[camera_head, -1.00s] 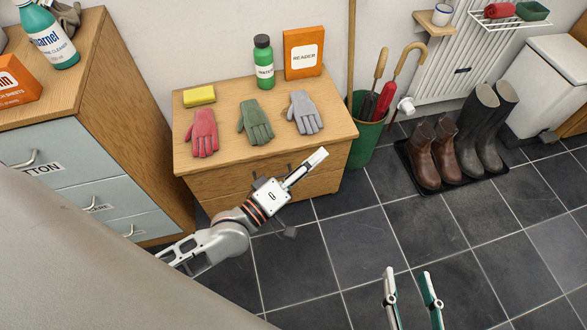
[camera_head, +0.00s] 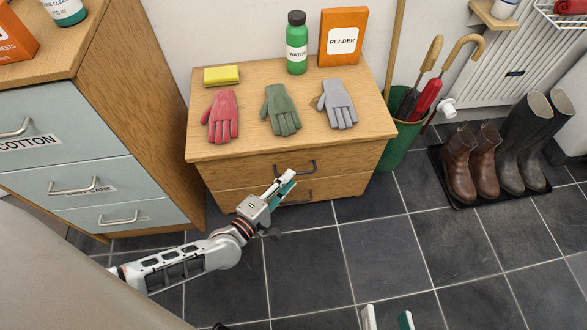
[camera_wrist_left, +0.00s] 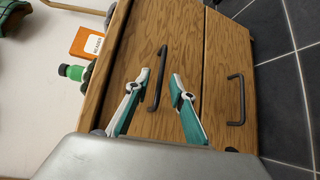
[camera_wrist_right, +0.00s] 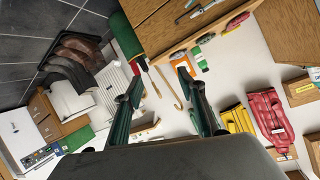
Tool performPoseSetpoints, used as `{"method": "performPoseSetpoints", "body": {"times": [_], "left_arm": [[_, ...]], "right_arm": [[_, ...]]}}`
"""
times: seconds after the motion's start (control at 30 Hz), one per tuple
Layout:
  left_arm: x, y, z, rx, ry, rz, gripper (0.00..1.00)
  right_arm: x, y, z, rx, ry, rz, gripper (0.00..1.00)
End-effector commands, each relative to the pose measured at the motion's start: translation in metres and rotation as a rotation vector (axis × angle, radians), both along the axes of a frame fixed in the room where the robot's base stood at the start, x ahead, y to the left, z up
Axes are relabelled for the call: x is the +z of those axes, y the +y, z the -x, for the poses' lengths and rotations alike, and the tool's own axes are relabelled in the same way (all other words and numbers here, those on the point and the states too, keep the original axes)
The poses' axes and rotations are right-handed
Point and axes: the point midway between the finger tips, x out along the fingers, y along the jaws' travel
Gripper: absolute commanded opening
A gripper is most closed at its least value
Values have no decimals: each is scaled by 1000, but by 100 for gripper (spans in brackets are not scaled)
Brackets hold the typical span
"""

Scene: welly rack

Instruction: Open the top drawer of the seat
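The seat (camera_head: 300,147) is a low wooden unit with two drawers, both shut in the head view. Its top drawer has a dark bar handle (camera_head: 297,165), which also shows in the left wrist view (camera_wrist_left: 157,82). The lower drawer's handle (camera_wrist_left: 236,100) is beyond it. My left gripper (camera_head: 286,180) is open and empty in front of the drawer fronts. In the left wrist view its fingertips (camera_wrist_left: 160,76) appear on either side of the top handle; I cannot tell how close they are. My right gripper (camera_head: 388,318) is open and empty, low in the head view.
Red (camera_head: 221,117), green (camera_head: 281,110) and grey (camera_head: 338,103) gloves, a sponge (camera_head: 221,76), a bottle (camera_head: 296,45) and a book (camera_head: 343,38) sit on the seat. A grey-fronted cabinet (camera_head: 75,135) stands left. A green umbrella bin (camera_head: 400,145) and boots (camera_head: 472,165) stand right. Floor in front is clear.

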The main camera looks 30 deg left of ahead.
Motion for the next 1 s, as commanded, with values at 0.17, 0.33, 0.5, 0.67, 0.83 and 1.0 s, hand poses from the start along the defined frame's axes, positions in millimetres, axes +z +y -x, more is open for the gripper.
{"method": "performPoseSetpoints", "body": {"times": [0.17, 0.33, 0.5, 0.67, 0.83, 1.0], "left_arm": [[-8, -6, -24, 0, 5, 0, 23], [-9, -9, -38, -2, 5, -1, 23], [-8, -10, -43, -2, 3, -1, 23], [-7, -9, -43, -1, 2, -1, 23], [-7, -9, -43, -1, 2, -1, 0], [-7, -9, -42, -1, 2, -1, 0]], "right_arm": [[-6, 7, 4, -19, 24, -59, 40], [-5, 12, 5, -32, 30, -99, 40], [-4, 13, 5, -35, 31, -108, 40], [-4, 13, 5, -35, 31, -108, 40], [-4, 13, 5, -35, 30, -108, 40], [-4, 13, 5, -34, 29, -107, 40]]}}
